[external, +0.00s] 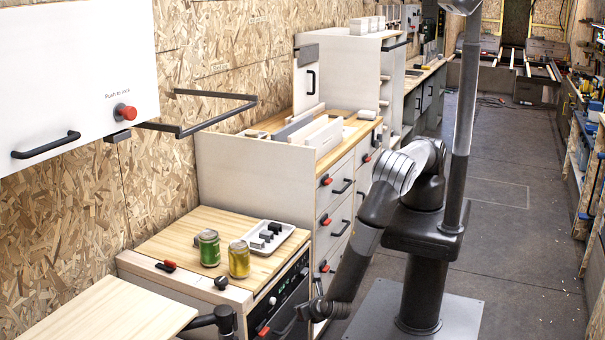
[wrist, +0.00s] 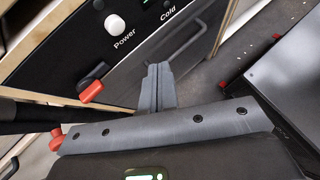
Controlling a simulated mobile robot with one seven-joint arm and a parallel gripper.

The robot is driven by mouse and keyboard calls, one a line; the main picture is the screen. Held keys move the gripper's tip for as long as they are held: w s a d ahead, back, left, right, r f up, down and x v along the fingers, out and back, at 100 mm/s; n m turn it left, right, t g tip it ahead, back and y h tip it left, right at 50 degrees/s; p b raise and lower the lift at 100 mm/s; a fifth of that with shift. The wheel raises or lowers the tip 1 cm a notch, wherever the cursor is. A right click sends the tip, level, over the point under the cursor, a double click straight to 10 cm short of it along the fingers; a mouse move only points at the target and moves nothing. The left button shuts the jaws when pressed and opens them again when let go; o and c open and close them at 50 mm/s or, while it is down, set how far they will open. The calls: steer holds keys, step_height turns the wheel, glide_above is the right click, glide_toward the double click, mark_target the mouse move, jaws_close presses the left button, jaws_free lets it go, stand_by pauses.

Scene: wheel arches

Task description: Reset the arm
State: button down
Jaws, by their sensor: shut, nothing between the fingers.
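My gripper (external: 304,312) hangs low at the end of my bent arm, in front of the dark appliance front (external: 284,300) in the external view. In the wrist view my gripper (wrist: 158,72) has its two grey fingers together with nothing between them. Past the fingertips is the appliance's grey door with a bar handle (wrist: 184,45). I cannot tell whether the fingers touch the handle. A red latch (wrist: 92,82) and a white Power knob (wrist: 114,24) are to the left of the fingers.
A green can (external: 209,248), a yellow can (external: 239,259) and a white tray (external: 268,237) with dark pieces stand on the wooden counter (external: 190,222). A drawer cabinet (external: 335,200) stands behind. The floor aisle (external: 505,200) at the right is clear.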

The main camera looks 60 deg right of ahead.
steer(key=w+d+r+m+g, duration=0.2)
steer(key=w+d+r+m, duration=0.2)
steer(key=r, duration=0.5)
steer(key=w+d+r+m+g, duration=0.2)
steer(key=w+d+r+m, duration=0.25)
steer(key=r, duration=0.35)
steer(key=w+d+r+m+g, duration=0.2)
steer(key=w+d+r+m, duration=0.25)
steer(key=r, duration=0.45)
steer(key=w+d+r+m+g+y, duration=0.1)
steer(key=d+r+m+y, duration=0.35)
steer(key=d+r, duration=0.95)
steer(key=s+d+r+m+t, duration=0.1)
steer(key=s+d+r+m, duration=0.5)
steer(key=d, duration=0.3)
steer(key=s+d+r+m+t+y, duration=0.1)
steer(key=s+d+r+m+t, duration=0.1)
steer(key=s+d+r+m, duration=0.4)
steer(key=s+d, duration=0.3)
steer(key=shift+s+r, duration=0.2)
steer(key=shift+r, duration=0.05)
steer(key=c, duration=2.2)
jaws_free()
steer(key=shift+m, duration=0.25)
